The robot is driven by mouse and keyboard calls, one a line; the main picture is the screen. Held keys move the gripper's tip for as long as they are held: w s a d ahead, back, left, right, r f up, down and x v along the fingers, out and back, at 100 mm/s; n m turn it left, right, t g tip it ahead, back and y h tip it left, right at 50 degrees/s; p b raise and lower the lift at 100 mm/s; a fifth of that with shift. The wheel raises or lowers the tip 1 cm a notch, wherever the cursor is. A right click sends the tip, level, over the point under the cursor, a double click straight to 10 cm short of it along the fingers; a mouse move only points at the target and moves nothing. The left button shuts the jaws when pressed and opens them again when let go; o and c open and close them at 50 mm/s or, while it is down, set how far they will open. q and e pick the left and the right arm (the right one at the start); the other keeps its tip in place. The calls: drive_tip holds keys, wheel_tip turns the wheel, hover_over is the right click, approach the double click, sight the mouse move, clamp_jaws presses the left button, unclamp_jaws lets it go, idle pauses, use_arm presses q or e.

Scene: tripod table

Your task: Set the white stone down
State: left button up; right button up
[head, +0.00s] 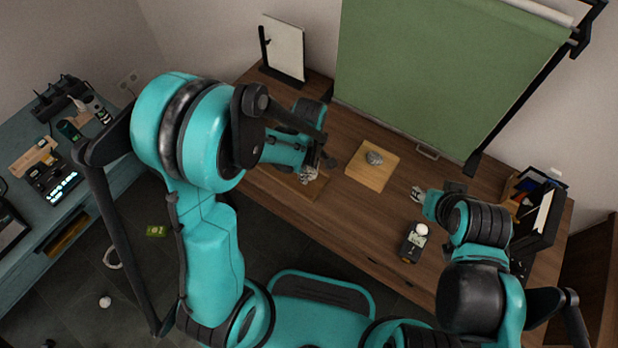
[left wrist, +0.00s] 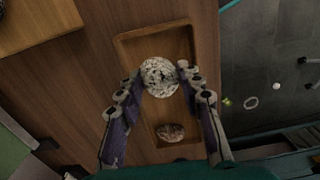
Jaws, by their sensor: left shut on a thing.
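The white stone (left wrist: 159,76), speckled with dark grains, is between the fingertips of my left gripper (left wrist: 160,80). The gripper is shut on it, over the upper part of a shallow wooden tray (left wrist: 122,50); I cannot tell whether the stone touches the tray floor. A brown stone (left wrist: 170,132) lies in the lower part of the tray. In the head view my left gripper (head: 312,172) is at the tray (head: 290,187), with the white stone mostly hidden. My right gripper (head: 418,195) is over the table's right side; its finger opening is unclear.
A light wooden block (head: 367,176) with a grey stone (head: 374,158) on it stands right of the tray. A dark device (head: 411,248) with a white round thing (head: 421,229) on it is near the front edge. A black organiser (head: 535,215) stands at the right.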

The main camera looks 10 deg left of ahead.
sight(309, 177)
use_arm(q)
drive_tip(key=shift+f+b, duration=0.9)
drive_tip(key=shift+f, duration=1)
drive_tip(key=shift+f, duration=0.25)
drive_tip(key=o, duration=1.2)
drive_tip(key=shift+r, duration=0.1)
